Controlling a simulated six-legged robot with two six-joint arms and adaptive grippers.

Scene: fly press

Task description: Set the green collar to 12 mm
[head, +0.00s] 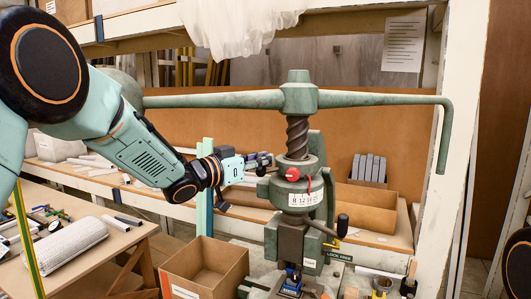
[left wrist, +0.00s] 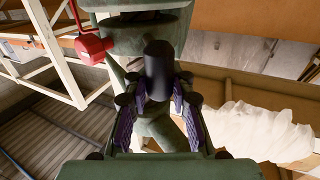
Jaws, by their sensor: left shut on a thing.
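The green collar (head: 292,187) sits on the press below its screw (head: 297,138) and carries a white number scale (head: 299,200). A red pointer (head: 292,174) is above the scale; which mark it meets is too small to read. My left gripper (head: 263,163) is at the collar's left side. In the left wrist view, its purple-padded fingers (left wrist: 160,105) are shut on a dark round knob (left wrist: 158,65), with green metal behind. The red part also shows there (left wrist: 92,46). My right gripper is not in view.
The long green press arm (head: 215,100) crosses above my gripper and bends down at right. A black-knobbed lever (head: 342,225) sticks out lower right of the collar. An open cardboard box (head: 205,268) stands lower left. A side table (head: 85,255) holds a white roll and tools.

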